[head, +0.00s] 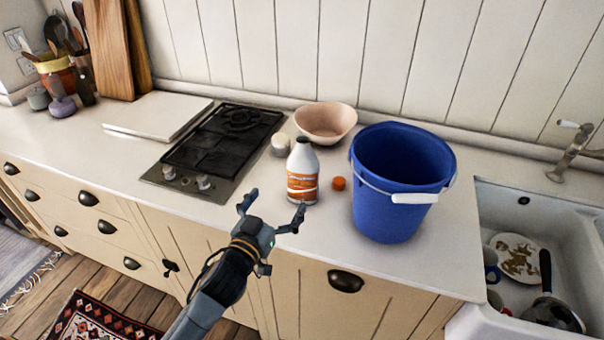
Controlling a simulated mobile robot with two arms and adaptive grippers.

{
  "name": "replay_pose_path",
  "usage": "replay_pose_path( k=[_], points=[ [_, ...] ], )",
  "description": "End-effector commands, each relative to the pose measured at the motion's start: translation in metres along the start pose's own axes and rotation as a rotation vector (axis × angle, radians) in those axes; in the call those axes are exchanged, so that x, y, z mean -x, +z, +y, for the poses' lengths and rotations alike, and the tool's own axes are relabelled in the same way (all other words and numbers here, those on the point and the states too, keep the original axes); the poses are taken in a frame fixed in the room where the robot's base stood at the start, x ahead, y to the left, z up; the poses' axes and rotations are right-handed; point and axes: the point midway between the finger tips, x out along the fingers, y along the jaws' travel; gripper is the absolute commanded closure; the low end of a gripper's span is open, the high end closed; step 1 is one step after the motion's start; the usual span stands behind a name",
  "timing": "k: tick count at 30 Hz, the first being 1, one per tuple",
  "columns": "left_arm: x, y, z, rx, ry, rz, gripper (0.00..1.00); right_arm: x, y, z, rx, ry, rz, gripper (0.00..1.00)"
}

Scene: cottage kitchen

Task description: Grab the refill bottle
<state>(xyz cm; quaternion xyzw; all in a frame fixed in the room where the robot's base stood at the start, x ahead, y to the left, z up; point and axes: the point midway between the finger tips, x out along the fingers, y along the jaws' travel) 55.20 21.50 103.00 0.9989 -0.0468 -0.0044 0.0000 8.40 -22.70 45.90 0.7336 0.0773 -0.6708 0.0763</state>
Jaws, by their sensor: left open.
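The refill bottle (302,172) stands upright on the white countertop, a white bottle with an orange label, between the stove and a blue bucket. My left gripper (272,205) is open and empty. It is in front of the bottle near the counter's front edge, its fingers spread, one fingertip close to the bottle's lower part in the picture. I cannot tell whether that fingertip touches it. My right gripper is not in view.
The blue bucket (390,200) stands close on the right, with a small orange ball-like thing (339,183) beside it. A pink bowl (325,121) and a small cream jar (280,145) are behind the bottle. The black stove (215,145) is left, the sink (520,215) right.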

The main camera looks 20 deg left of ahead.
Motion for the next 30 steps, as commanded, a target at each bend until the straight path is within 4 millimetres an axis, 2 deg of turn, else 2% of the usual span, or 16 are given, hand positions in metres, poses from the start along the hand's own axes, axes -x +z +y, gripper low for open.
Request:
replay_pose_path(
  k=[5, 12, 20, 30],
  points=[
    [-0.031, -0.007, 0.001, 0.000, 0.005, 0.013, 0.00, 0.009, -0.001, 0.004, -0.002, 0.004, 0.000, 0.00],
    [-0.073, -0.004, 0.001, 0.000, 0.004, 0.010, 0.00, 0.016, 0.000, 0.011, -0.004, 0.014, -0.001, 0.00],
    [-0.091, -0.004, 0.001, 0.002, 0.005, 0.009, 0.00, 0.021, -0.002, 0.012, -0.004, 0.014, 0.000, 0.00],
    [-0.132, 0.000, 0.001, 0.001, 0.004, 0.009, 0.00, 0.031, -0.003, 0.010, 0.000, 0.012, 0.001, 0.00]
  ],
)
